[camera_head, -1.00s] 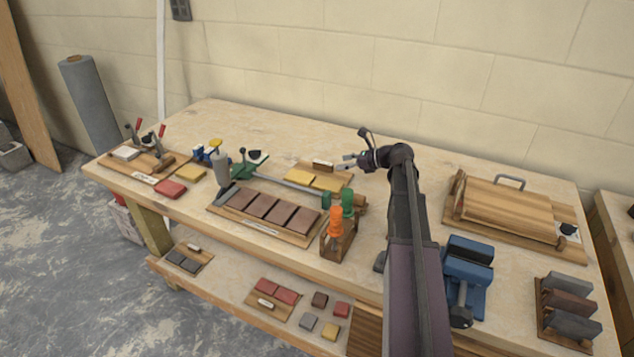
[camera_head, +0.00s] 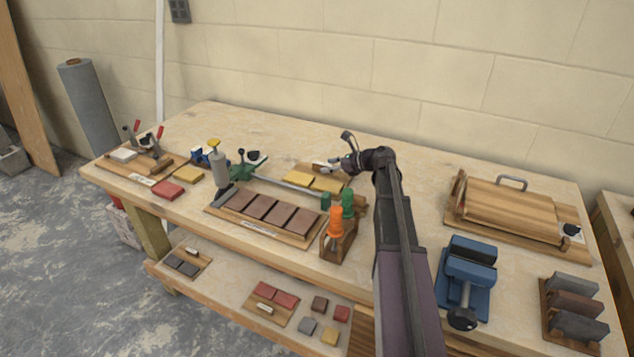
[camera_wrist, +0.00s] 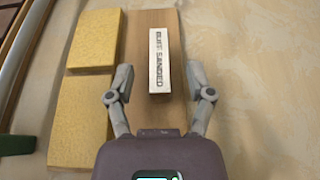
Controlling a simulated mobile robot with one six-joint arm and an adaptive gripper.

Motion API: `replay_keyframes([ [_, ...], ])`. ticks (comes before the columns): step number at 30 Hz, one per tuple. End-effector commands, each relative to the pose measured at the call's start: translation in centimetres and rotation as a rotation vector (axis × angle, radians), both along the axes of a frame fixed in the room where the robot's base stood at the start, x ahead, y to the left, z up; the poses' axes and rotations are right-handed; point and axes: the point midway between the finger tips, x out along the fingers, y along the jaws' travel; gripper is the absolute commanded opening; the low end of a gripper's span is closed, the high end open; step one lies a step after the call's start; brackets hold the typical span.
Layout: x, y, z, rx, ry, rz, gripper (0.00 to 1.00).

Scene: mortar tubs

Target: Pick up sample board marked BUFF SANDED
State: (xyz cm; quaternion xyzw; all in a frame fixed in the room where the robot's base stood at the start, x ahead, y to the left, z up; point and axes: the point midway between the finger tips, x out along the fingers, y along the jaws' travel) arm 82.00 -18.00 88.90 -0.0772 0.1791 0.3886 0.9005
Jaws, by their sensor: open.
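The BUFF SANDED sample board (camera_head: 300,175) lies flat on the bench top, toward the back middle. In the wrist view it is a brown wooden board (camera_wrist: 130,110) with two yellow sanded tiles (camera_wrist: 95,40) on its left part. A raised block with a white label (camera_wrist: 159,62) reading "SANDED" below a partly unclear first word stands on its right part. My gripper (camera_wrist: 160,82) is open above the board, with one finger on each side of the labelled block and a gap to both. In the head view my gripper (camera_head: 338,165) is over the board's right end.
A grey bar clamp with green ends (camera_head: 290,183) lies just in front of the board. A board with several brown tiles (camera_head: 265,220) and a rack of orange and green-handled tools (camera_head: 338,235) stand nearer. Bench behind the board is clear.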

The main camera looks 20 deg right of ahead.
Motion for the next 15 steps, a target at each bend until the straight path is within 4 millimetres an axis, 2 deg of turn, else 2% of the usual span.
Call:
replay_keyframes([
  [6, 1.4, 1.5, -1.0, 0.0, 0.0, 0.001, 0.69],
  [15, 1.6, 1.8, -0.9, 0.0, 0.0, 0.001, 0.69],
])
